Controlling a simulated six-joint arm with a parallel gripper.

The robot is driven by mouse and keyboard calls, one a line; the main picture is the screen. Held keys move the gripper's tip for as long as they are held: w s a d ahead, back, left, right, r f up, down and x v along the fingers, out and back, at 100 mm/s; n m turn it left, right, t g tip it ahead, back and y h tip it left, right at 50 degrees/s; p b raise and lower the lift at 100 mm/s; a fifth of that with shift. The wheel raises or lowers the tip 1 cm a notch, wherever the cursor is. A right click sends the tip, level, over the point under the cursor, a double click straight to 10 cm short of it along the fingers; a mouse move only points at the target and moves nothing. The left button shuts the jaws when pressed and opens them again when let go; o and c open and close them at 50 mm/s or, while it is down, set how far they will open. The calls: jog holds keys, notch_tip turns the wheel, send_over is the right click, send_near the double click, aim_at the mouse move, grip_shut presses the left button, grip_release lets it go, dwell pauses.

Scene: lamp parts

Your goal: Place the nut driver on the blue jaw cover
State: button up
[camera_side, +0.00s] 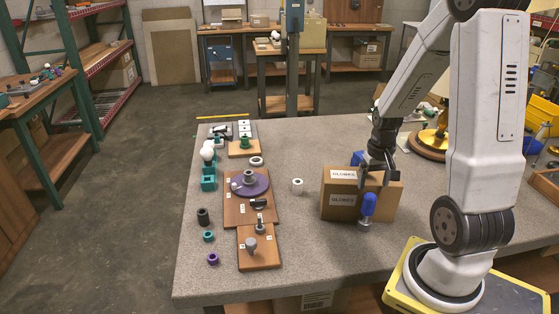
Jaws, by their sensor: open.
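My gripper (377,178) points down at the front right of the table, its fingers apart. It overlaps the top of a cardboard box in the picture; I cannot tell whether it touches it. A tool with a blue handle and a pale metal end (368,206), which looks like the nut driver, appears upright in front of the box, just below my gripper. It is not between the fingers. A small blue piece (356,158) shows behind the box, left of my gripper, partly hidden; I cannot tell if it is the blue jaw cover.
The cardboard box (340,203) labelled GLOBES stands beneath my gripper. Wooden boards (262,263) with a purple disc (251,184) and small parts lie on the left. A brass lamp base (432,139) stands behind my arm. The grey table (310,255) is clear at front.

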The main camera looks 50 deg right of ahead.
notch_tip(320, 180, up, 6)
jog(key=shift+r, duration=0.15)
dwell(0.3)
dwell(0.5)
jog(key=w+a+f+n+t, duration=0.1)
jog(key=w+a+f+n, duration=0.1)
jog(key=a, duration=0.9)
jog(key=w+a+f+n+t, duration=0.1)
jog(key=w+a+n, duration=0.3)
jog(key=a+n, duration=0.3)
jog(key=a, duration=0.4)
jog(key=shift+w+a+f+t, duration=0.3)
jog(key=shift+w+f, duration=0.05)
jog(key=shift+o, duration=0.5)
jog(key=shift+d, duration=0.1)
